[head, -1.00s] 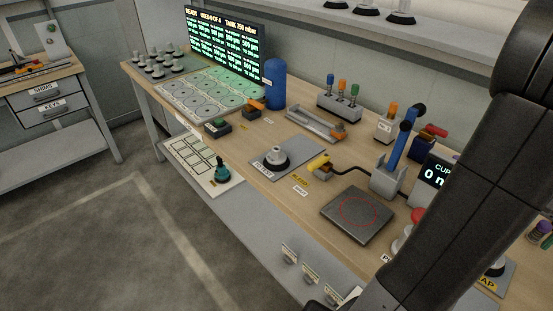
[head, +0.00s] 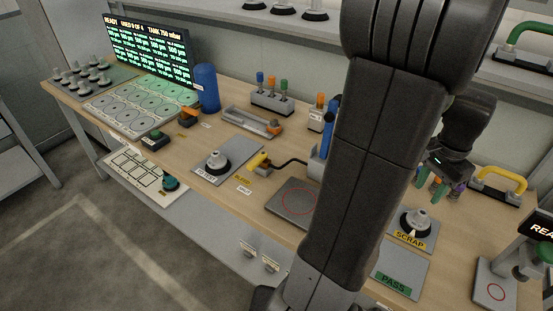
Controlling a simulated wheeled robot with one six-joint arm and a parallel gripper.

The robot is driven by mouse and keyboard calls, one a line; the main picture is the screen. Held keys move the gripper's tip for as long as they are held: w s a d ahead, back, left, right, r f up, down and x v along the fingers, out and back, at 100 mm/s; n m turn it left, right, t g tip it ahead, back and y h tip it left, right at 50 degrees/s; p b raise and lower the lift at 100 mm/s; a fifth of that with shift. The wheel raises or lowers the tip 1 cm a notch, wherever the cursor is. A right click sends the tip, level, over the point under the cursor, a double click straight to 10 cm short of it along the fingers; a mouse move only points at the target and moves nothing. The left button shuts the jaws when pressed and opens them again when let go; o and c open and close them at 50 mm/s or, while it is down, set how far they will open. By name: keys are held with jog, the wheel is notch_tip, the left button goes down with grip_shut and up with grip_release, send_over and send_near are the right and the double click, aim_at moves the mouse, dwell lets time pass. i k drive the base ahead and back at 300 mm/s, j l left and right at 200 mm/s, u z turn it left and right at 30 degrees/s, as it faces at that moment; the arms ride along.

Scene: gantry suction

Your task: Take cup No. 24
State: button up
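No number 24 can be read on any cup, so I cannot tell which one is cup No. 24. Several pale cups (head: 83,76) stand on a dark tray at the far left of the bench. One pale cup with a dark base (head: 217,162) stands on a grey plate near the middle. Another cup (head: 416,221) stands on the plate marked SCRAP. More dark-rimmed cups (head: 284,7) sit on the upper shelf. My gripper (head: 436,178) is at the right, above and behind the SCRAP plate. Its fingers are small and overlap coloured items behind, so its opening is unclear.
A lit screen (head: 150,50) stands at the back left, behind a panel of round places (head: 145,106). A blue cylinder (head: 207,88) is beside it. My arm hides part of the bench.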

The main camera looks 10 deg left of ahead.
aim_at(218, 164)
jog(key=i+j+u, duration=0.1)
jog(key=j+u, duration=0.35)
jog(key=i+j+u, duration=0.1)
jog(key=j+u, duration=0.2)
jog(key=u, duration=0.2)
jog(key=i+j, duration=0.15)
jog(key=j, duration=0.15)
jog(key=i+j, duration=0.2)
jog(key=j, duration=0.15)
jog(key=i+j, duration=0.15)
jog(key=j, duration=0.15)
